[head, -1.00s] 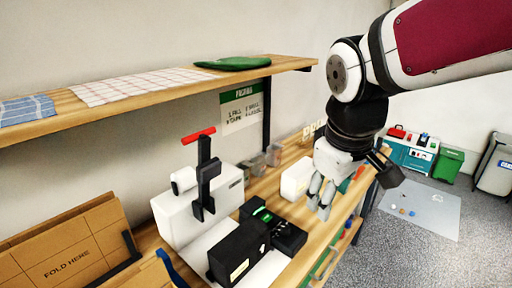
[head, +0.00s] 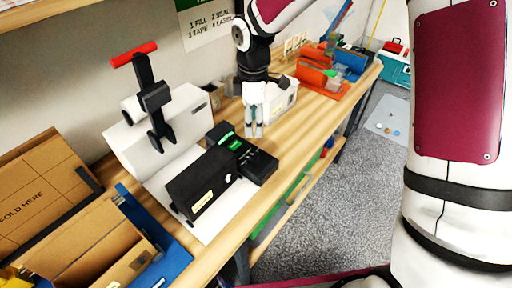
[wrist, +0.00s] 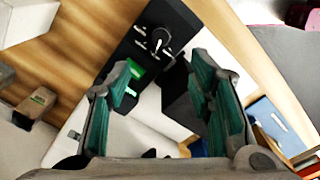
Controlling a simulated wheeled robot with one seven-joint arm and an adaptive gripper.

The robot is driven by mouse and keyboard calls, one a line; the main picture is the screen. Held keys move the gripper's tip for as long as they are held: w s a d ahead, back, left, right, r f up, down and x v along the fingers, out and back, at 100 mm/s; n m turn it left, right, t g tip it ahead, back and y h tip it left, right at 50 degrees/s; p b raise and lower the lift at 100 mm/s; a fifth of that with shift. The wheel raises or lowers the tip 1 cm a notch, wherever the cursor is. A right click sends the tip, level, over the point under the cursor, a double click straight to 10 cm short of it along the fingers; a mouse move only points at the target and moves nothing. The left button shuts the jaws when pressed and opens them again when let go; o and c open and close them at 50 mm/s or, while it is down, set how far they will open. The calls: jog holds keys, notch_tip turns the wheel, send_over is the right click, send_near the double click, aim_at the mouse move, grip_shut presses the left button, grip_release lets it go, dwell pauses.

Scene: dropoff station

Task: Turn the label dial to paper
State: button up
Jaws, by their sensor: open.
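The label dial (wrist: 161,39) is a round black knob with a pale pointer line, on a black panel with white marks around it. Which mark it points at is too small to read. The panel belongs to the black label machine (head: 204,182), which has a green part (wrist: 137,77); this also shows in the head view (head: 231,142). In the head view the dial is too small to make out. My gripper (head: 256,133) is open and empty, pointing down above the bench just behind the machine. In the wrist view the dial lies beyond the spread green fingers (wrist: 163,72).
A white press with a red handle (head: 134,54) stands left of the machine. A white box (head: 284,97) and orange bins (head: 312,76) stand farther along the wooden bench (head: 300,125). Folded cardboard (head: 45,195) is at the left. A shelf (head: 40,14) hangs above.

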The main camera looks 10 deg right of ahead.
aim_at(254, 155)
notch_tip(254, 155, down, 13)
jog(key=shift+r+p, duration=0.1)
jog(key=shift+p, duration=0.7)
grip_shut()
